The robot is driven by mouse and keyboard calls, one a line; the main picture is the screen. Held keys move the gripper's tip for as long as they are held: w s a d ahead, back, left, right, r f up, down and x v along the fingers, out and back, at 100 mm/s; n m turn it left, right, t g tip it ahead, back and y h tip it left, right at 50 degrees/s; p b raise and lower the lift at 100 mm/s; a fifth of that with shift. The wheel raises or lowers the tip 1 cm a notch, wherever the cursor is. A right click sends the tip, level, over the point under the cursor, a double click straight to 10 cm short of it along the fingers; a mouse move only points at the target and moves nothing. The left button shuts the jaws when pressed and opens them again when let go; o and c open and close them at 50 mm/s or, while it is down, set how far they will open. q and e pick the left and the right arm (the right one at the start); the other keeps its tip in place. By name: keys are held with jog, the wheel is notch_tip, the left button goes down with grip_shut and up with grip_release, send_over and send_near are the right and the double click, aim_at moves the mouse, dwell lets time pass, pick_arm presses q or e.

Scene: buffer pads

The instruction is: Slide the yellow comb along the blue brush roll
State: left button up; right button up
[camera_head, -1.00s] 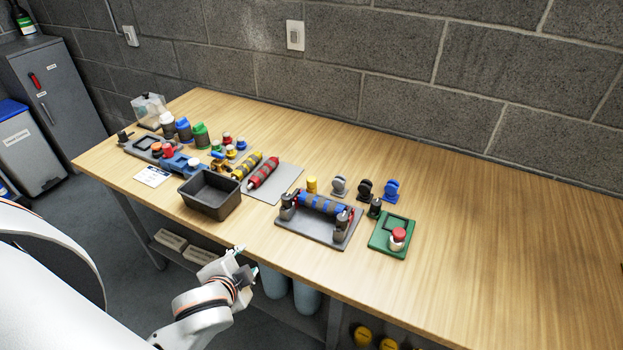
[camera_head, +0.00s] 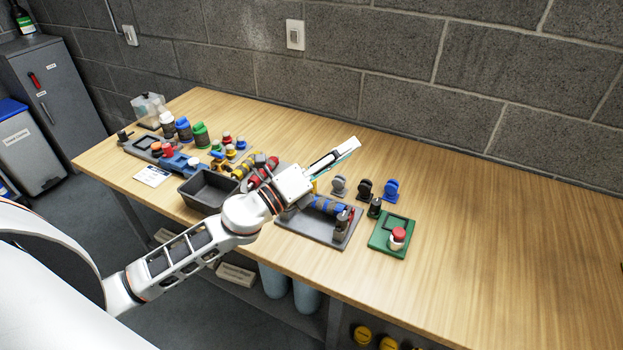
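The blue brush roll (camera_head: 328,206), blue with dark bands, lies in a grey cradle tray (camera_head: 325,235) on the bench. My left arm and gripper hide its left end. A small yellow piece (camera_head: 314,187), possibly the yellow comb, stands just behind the roll and is mostly covered by my gripper. My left gripper (camera_head: 348,150) is stretched over the bench above and behind the roll, fingertips towards the wall. I see it from the side and cannot tell whether its fingers are apart. My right gripper is not in view.
Grey (camera_head: 339,187), black (camera_head: 364,189) and blue (camera_head: 390,189) round-headed pieces stand behind the tray. A green tray (camera_head: 388,245) with a red-capped item is to the right. A dark bin (camera_head: 205,195) and red and yellow rolls lie left. The bench's right side is clear.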

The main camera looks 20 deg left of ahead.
pick_arm(q)
notch_tip(320, 180, down, 7)
jog(key=w+a+m+g+h, duration=0.1)
jog(key=w+m+g, duration=0.2)
jog(key=m+g, duration=0.75)
jog(key=w+a+f+m+g+y, duration=0.1)
jog(key=a+f+m+y, duration=0.15)
jog(key=a, duration=0.45)
jog(key=a+f+m+y, duration=0.1)
jog(key=a+f+y, duration=0.15)
jog(key=a, duration=0.45)
jog(key=x, duration=0.8)
jog(key=shift+s+d+p, duration=0.15)
jog(key=shift+s+p, duration=0.05)
jog(key=shift+p, duration=0.1)
grip_shut()
